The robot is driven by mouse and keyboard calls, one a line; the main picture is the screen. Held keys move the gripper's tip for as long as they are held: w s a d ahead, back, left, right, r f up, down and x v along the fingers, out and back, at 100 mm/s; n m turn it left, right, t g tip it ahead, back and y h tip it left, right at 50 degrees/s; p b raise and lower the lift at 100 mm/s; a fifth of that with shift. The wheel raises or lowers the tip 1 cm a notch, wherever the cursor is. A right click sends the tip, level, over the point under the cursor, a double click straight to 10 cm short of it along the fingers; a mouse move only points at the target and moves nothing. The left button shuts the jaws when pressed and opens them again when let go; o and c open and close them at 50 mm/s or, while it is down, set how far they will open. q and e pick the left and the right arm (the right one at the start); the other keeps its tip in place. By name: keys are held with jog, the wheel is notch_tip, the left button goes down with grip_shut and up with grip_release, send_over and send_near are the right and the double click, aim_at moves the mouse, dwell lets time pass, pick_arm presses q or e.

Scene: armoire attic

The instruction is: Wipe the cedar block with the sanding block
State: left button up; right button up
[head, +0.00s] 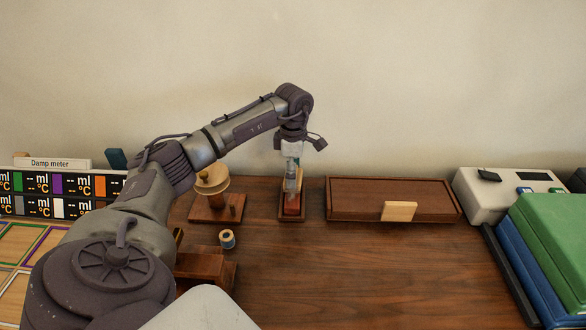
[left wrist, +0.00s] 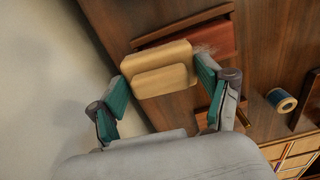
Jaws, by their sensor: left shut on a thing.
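My left gripper (head: 291,188) points down at the back middle of the table. In the left wrist view its teal-padded fingers (left wrist: 160,90) are shut on a tan block with a raised grip, which I take as the sanding block (left wrist: 165,81). The reddish cedar block (left wrist: 208,41) lies just beyond and below it in a narrow dark wooden tray (left wrist: 183,25). In the head view the cedar block (head: 292,207) shows in that tray under my gripper, which hides part of it. I cannot tell whether the two blocks touch. My right gripper is not in view.
A long dark wooden box (head: 355,203) with a pale plate in front stands right of the tray. A wooden stand with a round top (head: 212,181) and a blue spool (head: 227,239) are left. Green and blue cases (head: 550,240) fill the right. The table's front middle is clear.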

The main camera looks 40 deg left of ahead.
pick_arm(q)
jog(key=shift+s+d+r+p, duration=0.1)
jog(key=shift+s+d+p, duration=0.6)
jog(key=shift+s+d, duration=0.5)
jog(key=shift+s+d+p, duration=0.2)
jog(key=shift+s+d, duration=0.25)
jog(key=shift+s, duration=0.25)
jog(key=shift+s+d+p, duration=0.2)
jog(key=shift+s+d, duration=0.25)
jog(key=shift+s, duration=0.2)
jog(key=shift+s+d, duration=0.25)
jog(key=shift+w+a, duration=0.1)
jog(key=shift+w, duration=0.05)
jog(key=shift+w+a+f+b, duration=0.2)
jog(key=shift+w+a+b, duration=0.2)
jog(key=shift+w+a, duration=0.4)
jog(key=shift+w+a+b, duration=0.3)
jog(key=shift+w+a, duration=0.5)
jog(key=shift+w, duration=0.2)
jog(key=shift+w+a+b, duration=0.25)
jog(key=shift+w+a, duration=0.5)
jog(key=shift+w, duration=0.2)
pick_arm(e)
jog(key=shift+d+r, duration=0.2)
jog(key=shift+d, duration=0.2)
pick_arm(q)
jog(key=shift+r, duration=0.15)
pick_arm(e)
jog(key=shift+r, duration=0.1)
